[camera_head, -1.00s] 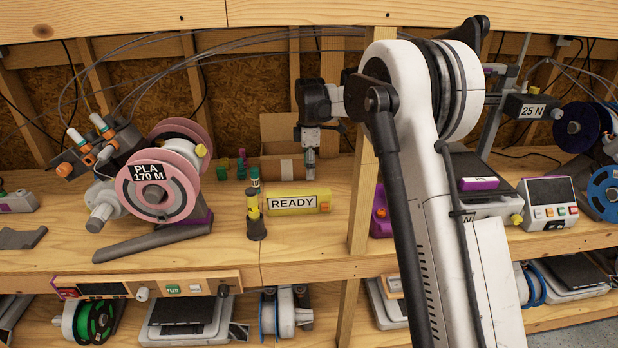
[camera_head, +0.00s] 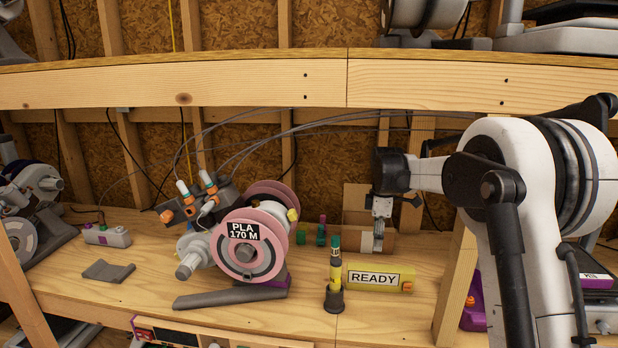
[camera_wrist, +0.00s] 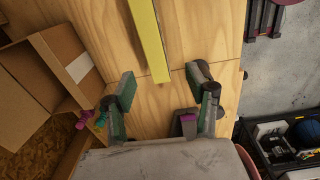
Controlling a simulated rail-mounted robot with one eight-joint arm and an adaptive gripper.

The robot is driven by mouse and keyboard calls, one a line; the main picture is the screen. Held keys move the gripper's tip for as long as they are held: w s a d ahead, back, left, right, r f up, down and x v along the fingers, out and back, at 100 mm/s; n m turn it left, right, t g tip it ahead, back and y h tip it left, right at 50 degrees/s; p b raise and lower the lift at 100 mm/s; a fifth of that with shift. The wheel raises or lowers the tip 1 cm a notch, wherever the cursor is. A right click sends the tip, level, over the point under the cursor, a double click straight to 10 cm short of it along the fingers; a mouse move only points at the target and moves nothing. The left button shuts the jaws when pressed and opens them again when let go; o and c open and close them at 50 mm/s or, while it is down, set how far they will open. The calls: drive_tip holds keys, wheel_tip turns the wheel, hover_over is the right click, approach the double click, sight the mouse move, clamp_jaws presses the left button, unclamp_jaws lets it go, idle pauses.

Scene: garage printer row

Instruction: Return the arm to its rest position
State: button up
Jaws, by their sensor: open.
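My arm reaches in from the right of the head view, bent at a large white elbow joint. My gripper (camera_head: 378,242) hangs fingers-down above the bench, in front of a cardboard box and behind the yellow READY sign (camera_head: 375,279). In the wrist view my gripper (camera_wrist: 163,82) has its two dark green-grey fingers spread apart with nothing between them. Bare wood and a yellow bar (camera_wrist: 148,40) lie beyond the fingers.
The cardboard box (camera_head: 403,243) is close to my gripper; it also shows in the wrist view (camera_wrist: 38,88). A pink PLA spool (camera_head: 264,262) and a small green-topped beacon (camera_head: 335,275) stand left. A wooden post (camera_head: 455,285) and the upper shelf edge (camera_head: 250,88) bound the space.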

drive_tip(key=s+r+m+t, duration=0.2)
drive_tip(key=s+r+m, duration=0.3)
drive_tip(key=s, duration=0.6)
drive_tip(key=s+r+m+t, duration=0.1)
drive_tip(key=s+r+m, duration=0.2)
drive_tip(key=s+r, duration=0.6)
drive_tip(key=s+f+m+t, duration=0.1)
drive_tip(key=s+f+m, duration=0.2)
drive_tip(key=s, duration=0.8)
drive_tip(key=s+f+m+t, duration=0.2)
drive_tip(key=s+f+m, duration=0.2)
drive_tip(key=s, duration=0.8)
drive_tip(key=shift+s+a+f+t, duration=0.3)
drive_tip(key=shift+a+f, duration=0.1)
drive_tip(key=shift+f, duration=0.25)
